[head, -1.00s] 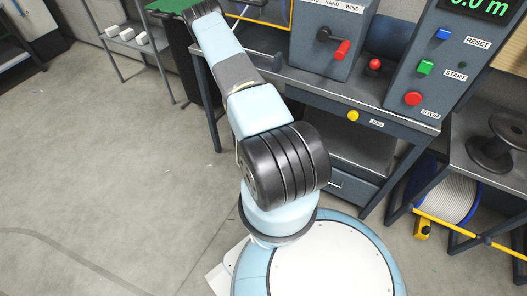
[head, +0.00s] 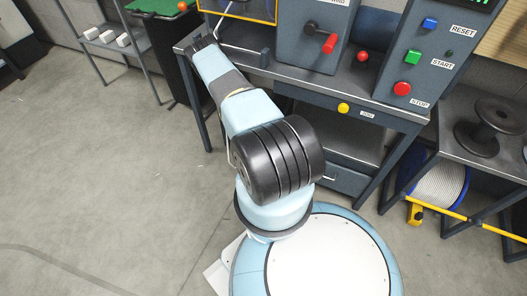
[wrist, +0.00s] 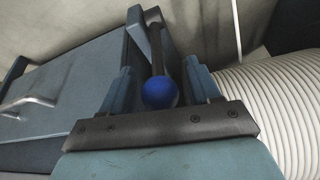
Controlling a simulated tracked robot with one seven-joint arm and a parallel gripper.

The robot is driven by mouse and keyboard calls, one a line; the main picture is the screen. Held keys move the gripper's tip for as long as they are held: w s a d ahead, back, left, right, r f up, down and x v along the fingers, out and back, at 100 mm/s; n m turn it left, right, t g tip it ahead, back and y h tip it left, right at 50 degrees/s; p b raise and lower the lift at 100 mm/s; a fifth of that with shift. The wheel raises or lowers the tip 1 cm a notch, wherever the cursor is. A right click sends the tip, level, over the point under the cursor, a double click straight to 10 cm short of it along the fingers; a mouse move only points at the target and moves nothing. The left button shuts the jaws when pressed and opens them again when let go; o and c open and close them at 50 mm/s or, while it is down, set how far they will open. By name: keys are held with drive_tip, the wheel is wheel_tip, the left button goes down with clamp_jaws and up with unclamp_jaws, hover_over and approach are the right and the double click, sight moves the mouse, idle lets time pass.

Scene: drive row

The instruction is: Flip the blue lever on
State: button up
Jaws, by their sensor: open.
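In the wrist view, the blue ball knob (wrist: 160,92) of the lever sits between the two fingers of my gripper (wrist: 160,84). Its dark shaft (wrist: 155,45) runs away from the camera to a dark bracket. My gripper is open, with a finger on either side of the knob; I cannot tell whether either touches it. In the head view, the end of my arm is by the left end of the workbench (head: 300,85), and the blue lever is not seen there.
A ribbed white drum (wrist: 265,100) lies close on the right in the wrist view, and a cabinet face with a handle (wrist: 32,103) on the left. In the head view, a red-handled crank (head: 329,43) and a button panel (head: 415,70) stand on the bench.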

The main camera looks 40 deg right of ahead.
drive_tip(key=shift+x, duration=1.45)
drive_tip(key=shift+c, duration=0.3)
drive_tip(key=shift+w, duration=0.1)
clamp_jaws()
